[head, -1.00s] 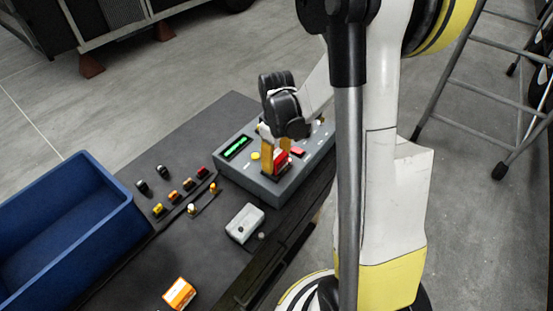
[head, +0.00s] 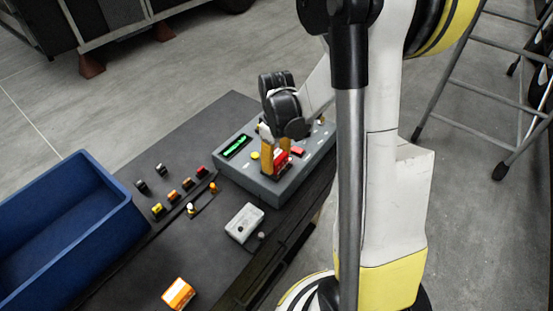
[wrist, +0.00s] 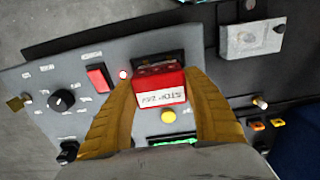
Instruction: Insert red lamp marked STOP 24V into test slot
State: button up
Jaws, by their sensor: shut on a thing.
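The red lamp (wrist: 160,86) has a white label reading STOP 24V, upside down in the wrist view. My gripper (wrist: 161,88) is shut on it, one yellow finger on each side. In the head view my gripper (head: 274,160) is over the grey test box, with the red lamp (head: 281,161) between its fingers. The dark test slot (wrist: 158,60) shows at the lamp's far edge in the wrist view and is mostly hidden by the lamp. The lamp is at the slot; how deep it sits I cannot tell.
The grey test box (head: 260,184) carries a green display (head: 237,146), a yellow button (wrist: 168,117), a red switch (wrist: 98,77) and a black knob (wrist: 62,100). A small grey box (head: 244,222), several small lamps (head: 173,195) and a blue bin (head: 120,215) are to the left.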

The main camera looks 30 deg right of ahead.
aim_at(277, 156)
jog(key=shift+f+b, duration=0.3)
jog(key=shift+f, duration=0.1)
jog(key=o, duration=1)
jog(key=shift+c, duration=0.2)
jog(key=shift+r+p, duration=3.9)
jog(key=shift+r, duration=1.7)
jog(key=shift+f, duration=0.1)
jog(key=s+a+r+m+t+b, duration=0.1)
jog(key=s+a+m+t+b, duration=0.3)
jog(key=s+a+t+b, duration=0.3)
jog(key=s+a+b, duration=0.4)
jog(key=a+b, duration=0.1)
jog(key=a, duration=0.1)
jog(key=shift+a+r+b, duration=0.25)
jog(key=shift+r+b, duration=0.1)
jog(key=shift+b, duration=0.05)
